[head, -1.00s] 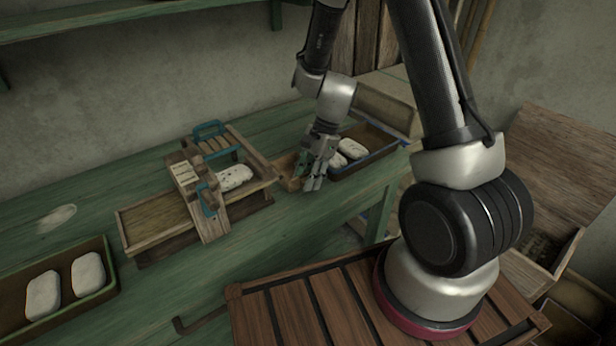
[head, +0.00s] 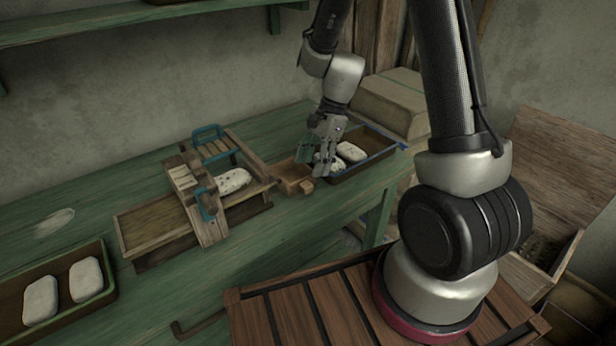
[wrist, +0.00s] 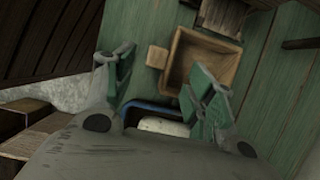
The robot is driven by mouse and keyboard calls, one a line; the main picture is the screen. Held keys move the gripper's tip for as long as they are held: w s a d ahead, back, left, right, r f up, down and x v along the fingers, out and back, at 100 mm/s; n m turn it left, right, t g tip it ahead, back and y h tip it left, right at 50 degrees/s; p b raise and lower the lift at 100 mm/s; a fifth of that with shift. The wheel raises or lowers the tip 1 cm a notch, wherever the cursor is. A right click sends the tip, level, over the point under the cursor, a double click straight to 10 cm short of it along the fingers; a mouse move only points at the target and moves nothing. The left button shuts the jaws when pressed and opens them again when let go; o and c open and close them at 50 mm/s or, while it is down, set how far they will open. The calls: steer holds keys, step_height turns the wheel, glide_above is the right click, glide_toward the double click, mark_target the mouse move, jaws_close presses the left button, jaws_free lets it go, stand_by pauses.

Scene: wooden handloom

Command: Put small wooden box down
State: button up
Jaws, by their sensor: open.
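The small wooden box (head: 294,178) sits on the green table, between the wooden press-like device and the dark tray. It is open-topped and empty, with a short wooden tab on one side. In the wrist view the box (wrist: 203,62) lies beyond my fingers, upright on the green boards. My gripper (head: 318,168) is open and empty, above the near left end of the dark tray, just right of the box. In the wrist view my gripper's green-padded fingers (wrist: 160,85) are spread apart, with the box's tab between them and no visible grip on it.
The dark tray (head: 372,166) with white bars stands right of the box. The wooden device (head: 205,190) with blue handles holds a speckled bar to the left. Another tray (head: 62,262) with two bars is at the far left. The table front is clear.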

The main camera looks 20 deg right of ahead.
steer(key=s+d+r+n+t+h, duration=0.1)
steer(key=s+d+r+n, duration=0.3)
steer(key=r, duration=0.5)
steer(key=s+d+r+n+t+h, duration=0.1)
steer(key=s+d+r+n+t, duration=0.3)
steer(key=r, duration=0.6)
steer(key=s+d+r+n+h, duration=0.1)
steer(key=s+d+r+n, duration=0.1)
steer(key=s, duration=0.4)
steer(key=s+d+r+n+h, duration=0.1)
steer(key=s+d+r+n, duration=0.1)
steer(key=s+r+n, duration=0.1)
steer(key=s+n, duration=0.1)
steer(key=s, duration=0.1)
steer(key=shift+s+d+t, duration=0.3)
steer(key=shift+s+d, duration=0.05)
steer(key=shift+d, duration=0.05)
